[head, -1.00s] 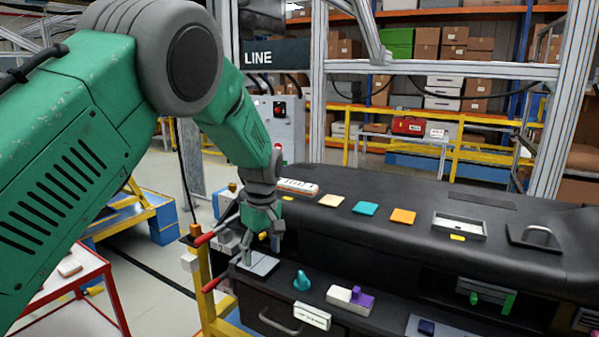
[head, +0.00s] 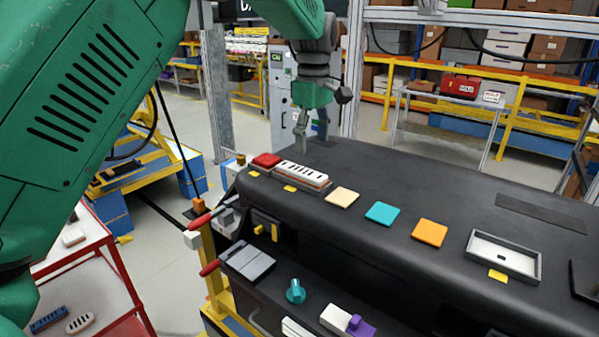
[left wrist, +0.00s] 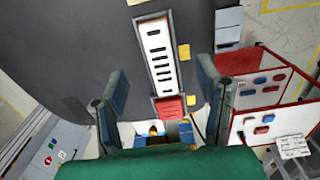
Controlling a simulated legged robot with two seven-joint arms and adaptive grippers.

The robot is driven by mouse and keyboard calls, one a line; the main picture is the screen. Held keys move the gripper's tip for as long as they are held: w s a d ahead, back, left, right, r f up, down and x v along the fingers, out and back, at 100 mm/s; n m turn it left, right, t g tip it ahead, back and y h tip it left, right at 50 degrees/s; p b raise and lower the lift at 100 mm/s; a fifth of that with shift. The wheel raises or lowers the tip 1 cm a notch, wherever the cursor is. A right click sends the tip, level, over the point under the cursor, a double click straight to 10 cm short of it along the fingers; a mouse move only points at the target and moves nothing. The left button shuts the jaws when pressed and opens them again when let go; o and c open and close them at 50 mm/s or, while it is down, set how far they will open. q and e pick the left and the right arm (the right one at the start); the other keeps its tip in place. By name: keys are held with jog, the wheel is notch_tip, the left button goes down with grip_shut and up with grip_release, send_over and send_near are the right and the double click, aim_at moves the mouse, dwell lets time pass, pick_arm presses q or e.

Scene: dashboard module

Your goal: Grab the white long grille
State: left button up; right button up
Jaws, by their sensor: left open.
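The white long grille (head: 303,174) is a slim white bar with a row of dark slots. It lies in a shallow grey recess on the dashboard top, near its left end, beside a red block (head: 266,160). In the left wrist view the grille (left wrist: 157,55) runs lengthwise between my fingers, with the red block (left wrist: 168,107) below it. My left gripper (head: 311,135) is open and empty. It is above the dashboard, pointing down, and appears just beyond the grille in the head view, apart from it. My right gripper is not in view.
The black dashboard (head: 400,185) also carries a beige tile (head: 342,197), a teal tile (head: 382,213), an orange tile (head: 429,232) and an empty grey-framed tray (head: 503,255). A teal knob (head: 295,291) is on the lower ledge. A red-framed cart (head: 125,285) stands at left.

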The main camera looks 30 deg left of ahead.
aim_at(317, 176)
pick_arm(q)
jog(key=f, duration=0.2)
jog(key=d+f, duration=0.1)
jog(key=shift+w+d, duration=0.1)
jog(key=shift+w, duration=0.2)
jog(key=shift+w+d+f, duration=0.15)
jog(key=shift+d+f, duration=0.1)
jog(key=shift+f, duration=0.2)
jog(key=shift+f+p, duration=0.35)
jog(key=shift+p, duration=0.05)
jog(key=f, duration=0.2)
jog(key=a+f+p, duration=0.1)
jog(key=shift+s+f, duration=0.3)
jog(key=shift+w+a+f, duration=0.2)
jog(key=shift+a+f, duration=0.1)
jog(key=shift+f, duration=0.15)
jog(key=shift+s+d+r, duration=0.1)
jog(key=shift+d+r, duration=0.1)
jog(key=shift+d, duration=0.2)
jog(key=c, duration=1.1)
jog(key=shift+d, duration=0.2)
jog(key=shift+c, duration=0.6)
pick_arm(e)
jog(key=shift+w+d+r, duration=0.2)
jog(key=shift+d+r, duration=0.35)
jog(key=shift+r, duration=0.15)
